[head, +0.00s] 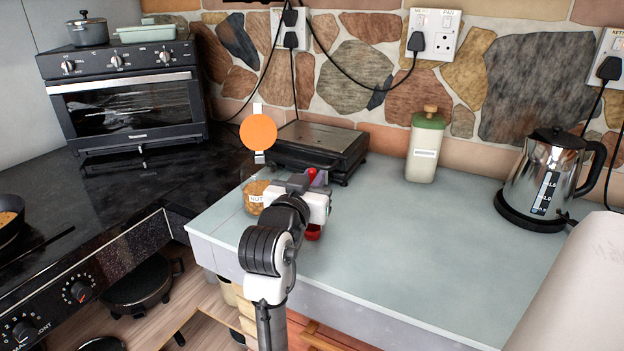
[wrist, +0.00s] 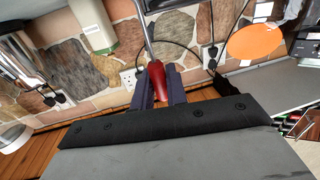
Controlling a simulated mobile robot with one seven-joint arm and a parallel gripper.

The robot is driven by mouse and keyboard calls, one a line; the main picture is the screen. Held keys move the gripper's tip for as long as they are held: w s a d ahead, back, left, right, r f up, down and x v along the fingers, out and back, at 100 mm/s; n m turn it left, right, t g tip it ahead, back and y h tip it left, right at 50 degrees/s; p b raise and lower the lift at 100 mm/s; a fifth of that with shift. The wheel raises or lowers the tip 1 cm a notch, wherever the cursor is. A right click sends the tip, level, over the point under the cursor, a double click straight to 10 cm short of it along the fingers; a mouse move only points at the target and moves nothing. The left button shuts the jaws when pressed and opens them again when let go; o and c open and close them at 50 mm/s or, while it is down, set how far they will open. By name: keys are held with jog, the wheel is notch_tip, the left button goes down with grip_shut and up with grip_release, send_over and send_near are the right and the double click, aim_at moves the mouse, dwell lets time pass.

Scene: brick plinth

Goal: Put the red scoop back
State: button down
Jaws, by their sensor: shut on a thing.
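The red scoop (wrist: 157,80) is in my gripper (wrist: 160,88). In the wrist view its red handle sits between the two dark fingers, and a thin grey metal shaft runs up from it past the top edge. The scoop's far end is out of that view. In the head view my gripper (head: 316,196) is above the grey-blue counter, just right of a jar of nuts (head: 256,197). Small red parts of the scoop (head: 312,232) show above and below the gripper; the rest is hidden by it. The jar is partly covered by my arm.
A flat dark appliance (head: 318,148) stands behind my gripper. An orange disc (head: 258,132) on a white strip is left of it. A green-lidded canister (head: 426,147) and kettle (head: 545,180) stand to the right. The counter's front middle (head: 420,245) is clear.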

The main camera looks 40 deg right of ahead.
jog(key=shift+f, duration=0.2)
jog(key=c, duration=1.4)
grip_release()
jog(key=shift+r, duration=0.2)
jog(key=b+v, duration=0.5)
jog(key=v, duration=0.4)
jog(key=shift+a+f, duration=0.25)
jog(key=shift+a+b, duration=0.1)
jog(key=shift+b, duration=0.5)
